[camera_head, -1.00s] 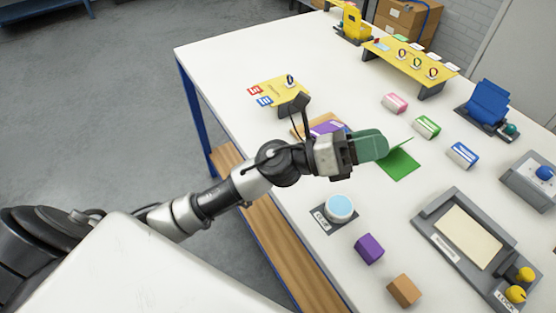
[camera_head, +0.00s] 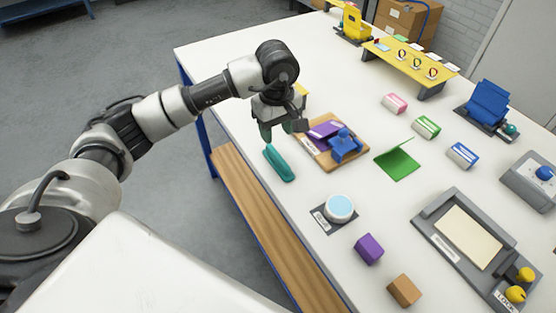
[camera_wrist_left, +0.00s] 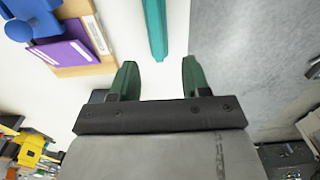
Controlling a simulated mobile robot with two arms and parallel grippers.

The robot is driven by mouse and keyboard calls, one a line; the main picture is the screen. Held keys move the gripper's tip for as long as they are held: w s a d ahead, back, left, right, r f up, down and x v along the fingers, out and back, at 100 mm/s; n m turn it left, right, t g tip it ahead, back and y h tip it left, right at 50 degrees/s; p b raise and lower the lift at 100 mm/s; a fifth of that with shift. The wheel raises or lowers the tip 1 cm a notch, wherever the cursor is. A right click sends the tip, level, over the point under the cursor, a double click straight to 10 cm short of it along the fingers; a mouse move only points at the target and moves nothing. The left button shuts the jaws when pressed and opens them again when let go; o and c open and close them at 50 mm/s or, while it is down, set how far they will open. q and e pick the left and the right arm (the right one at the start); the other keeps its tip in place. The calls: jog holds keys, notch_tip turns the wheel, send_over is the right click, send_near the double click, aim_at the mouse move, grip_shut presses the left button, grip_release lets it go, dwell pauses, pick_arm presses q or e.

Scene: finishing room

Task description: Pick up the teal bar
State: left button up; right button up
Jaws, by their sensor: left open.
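The teal bar (camera_head: 279,163) lies on the white table near its left edge, in front of my left gripper (camera_head: 279,133) in the head view. The gripper points down, open and empty, with green fingers. In the left wrist view the bar (camera_wrist_left: 155,28) runs from the top edge to a point ahead of the gap between the two fingertips (camera_wrist_left: 157,66). The bar is not between the fingers. My right gripper is not in view.
Right of the bar is a wooden board (camera_head: 355,160) with a purple piece (camera_head: 324,130) and a blue piece (camera_head: 346,146). A light-blue round button (camera_head: 339,207), a purple cube (camera_head: 369,249) and an orange cube (camera_head: 404,290) stand nearer. Floor lies beyond the left table edge.

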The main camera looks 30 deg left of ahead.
pick_arm(q)
send_over(279, 157)
jog(key=f, duration=0.3)
jog(key=f+p, duration=0.1)
jog(key=shift+s+a+f, duration=0.15)
jog(key=shift+s+f, duration=0.1)
jog(key=shift+f, duration=0.15)
jog(key=f, duration=0.1)
jog(key=f+p, duration=0.1)
jog(key=f, duration=0.1)
jog(key=f+p, duration=0.1)
jog(key=f, duration=0.1)
jog(key=shift+w, duration=0.25)
jog(key=shift+f, duration=0.25)
jog(key=shift+c, duration=0.3)
grip_shut()
